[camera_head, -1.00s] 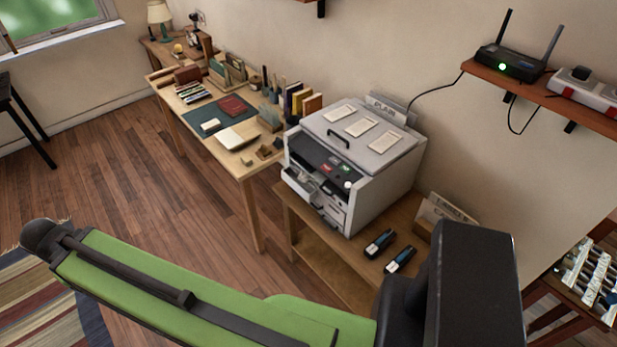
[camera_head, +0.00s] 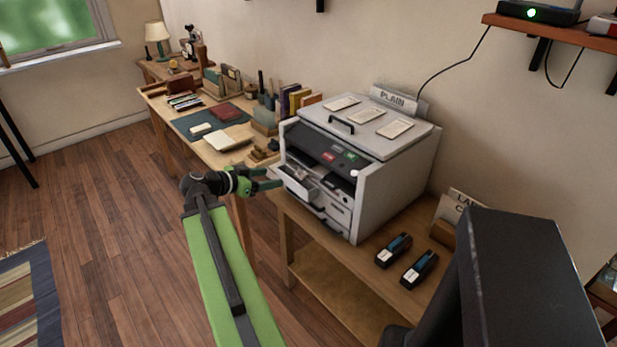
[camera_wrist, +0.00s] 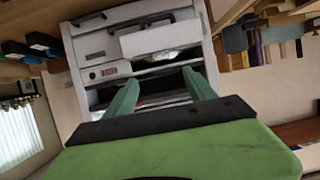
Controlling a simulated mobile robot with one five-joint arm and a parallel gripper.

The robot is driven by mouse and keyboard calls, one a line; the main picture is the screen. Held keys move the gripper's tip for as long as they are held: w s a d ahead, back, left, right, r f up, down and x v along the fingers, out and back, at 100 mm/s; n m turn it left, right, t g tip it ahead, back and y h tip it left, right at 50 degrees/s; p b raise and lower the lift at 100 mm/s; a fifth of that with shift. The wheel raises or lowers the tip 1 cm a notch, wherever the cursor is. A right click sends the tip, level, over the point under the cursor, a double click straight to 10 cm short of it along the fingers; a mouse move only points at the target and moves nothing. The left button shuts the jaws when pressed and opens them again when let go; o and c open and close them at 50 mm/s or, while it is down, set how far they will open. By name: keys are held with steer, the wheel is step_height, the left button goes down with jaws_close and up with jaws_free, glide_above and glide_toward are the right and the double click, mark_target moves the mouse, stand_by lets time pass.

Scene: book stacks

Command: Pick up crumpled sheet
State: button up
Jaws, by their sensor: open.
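A grey-white printer (camera_head: 395,190) stands on a low wooden stand, its front bay open with a drawer (camera_head: 302,184) pulled out below. Whitish pieces show inside the bay; I cannot tell surely which is the crumpled sheet. In the wrist view a pale, uneven patch (camera_wrist: 163,56) lies in the printer's dark opening, possibly that sheet. My gripper (camera_head: 276,179) is open, just left of the drawer and apart from the bay. In the wrist view its two green fingers (camera_wrist: 162,90) point at the printer front with nothing between them.
A wooden desk (camera_head: 215,157) with books and a dark mat stands behind and left of my gripper. Two dark cartridges (camera_head: 406,259) lie on the stand (camera_head: 345,275) at the printer's right. Open wooden floor (camera_head: 110,220) lies at the left.

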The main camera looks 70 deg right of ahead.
steer(key=b, duration=0.2)
glide_toward(297, 174)
steer(key=x, duration=0.4)
steer(key=b+x, duration=0.2)
steer(key=x, duration=0.3)
steer(key=shift+d, duration=0.1)
jaws_close()
steer(key=shift+r, duration=0.1)
